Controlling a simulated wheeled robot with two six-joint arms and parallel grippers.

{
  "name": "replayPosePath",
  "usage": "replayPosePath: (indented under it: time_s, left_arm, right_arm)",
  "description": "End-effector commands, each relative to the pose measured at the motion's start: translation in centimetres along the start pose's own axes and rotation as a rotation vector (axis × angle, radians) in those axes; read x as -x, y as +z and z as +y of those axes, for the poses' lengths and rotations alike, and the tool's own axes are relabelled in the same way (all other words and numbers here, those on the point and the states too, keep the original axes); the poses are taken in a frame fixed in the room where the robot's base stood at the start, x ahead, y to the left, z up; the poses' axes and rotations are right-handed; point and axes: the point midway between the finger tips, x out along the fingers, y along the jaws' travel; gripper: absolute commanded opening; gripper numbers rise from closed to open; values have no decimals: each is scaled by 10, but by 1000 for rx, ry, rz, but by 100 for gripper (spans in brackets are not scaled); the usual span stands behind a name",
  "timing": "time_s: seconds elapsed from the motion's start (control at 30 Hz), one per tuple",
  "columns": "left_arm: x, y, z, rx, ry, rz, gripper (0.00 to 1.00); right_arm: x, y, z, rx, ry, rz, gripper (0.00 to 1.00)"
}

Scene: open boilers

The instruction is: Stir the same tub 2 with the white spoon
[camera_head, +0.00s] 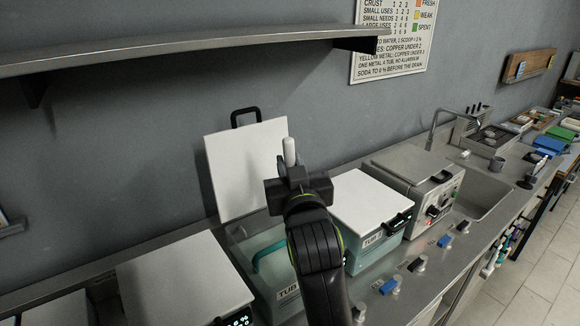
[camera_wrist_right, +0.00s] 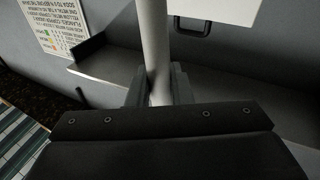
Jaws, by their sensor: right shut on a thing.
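My right gripper (camera_head: 288,178) is above the open tub (camera_head: 283,305) and shut on the white spoon (camera_head: 289,150). The spoon's pale end stands upright above the jaws; its lower part is hidden behind my gripper and arm. In the right wrist view the white shaft (camera_wrist_right: 155,45) rises between the fingers (camera_wrist_right: 157,88). The open tub's label starts with "TUB", but my arm hides its number. Its white lid (camera_head: 245,165) with a black handle stands raised at the back. A teal curved handle (camera_head: 262,258) shows at the tub's opening. My left gripper is not in view.
A closed white-lidded tub (camera_head: 368,205) stands right of the open one, another (camera_head: 185,280) stands left. A grey metal unit (camera_head: 415,175) and a sink (camera_head: 480,190) lie further right. A metal shelf (camera_head: 180,52) hangs above. Several knobs (camera_head: 390,285) line the front.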

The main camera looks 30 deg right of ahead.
Motion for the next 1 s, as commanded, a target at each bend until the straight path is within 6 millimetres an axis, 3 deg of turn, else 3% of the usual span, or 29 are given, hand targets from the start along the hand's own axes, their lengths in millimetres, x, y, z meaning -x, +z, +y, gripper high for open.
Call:
replayPosePath:
  time_s: [0.03,0.5,1.0]
  left_arm:
    - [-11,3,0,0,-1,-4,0]
    - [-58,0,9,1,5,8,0]
    - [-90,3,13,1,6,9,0]
  right_arm:
    - [1,10,-1,0,0,1,0]
    - [7,50,-4,1,0,2,0]
    - [12,98,-8,1,0,-1,0]
